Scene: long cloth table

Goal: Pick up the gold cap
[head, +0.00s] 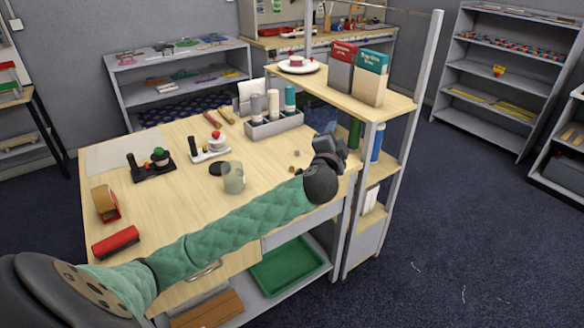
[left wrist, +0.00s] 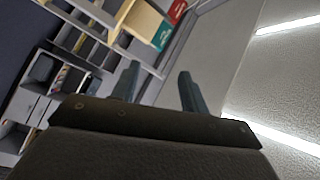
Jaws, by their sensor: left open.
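A tiny gold-brown piece (head: 291,169), which looks like the gold cap, lies on the wooden table (head: 190,220) near its right side. It is too small to make out its shape. My left gripper (head: 328,146) is up to the right of it, at the table's right edge and in front of the shelf unit. In the left wrist view its two fingers (left wrist: 157,84) stand apart with nothing between them. That view looks toward shelves and ceiling lights, so the piece does not show there. My right gripper is in neither view.
The shelf unit (head: 398,104) with boxes rises close beside my gripper. My left arm crosses the table's front.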

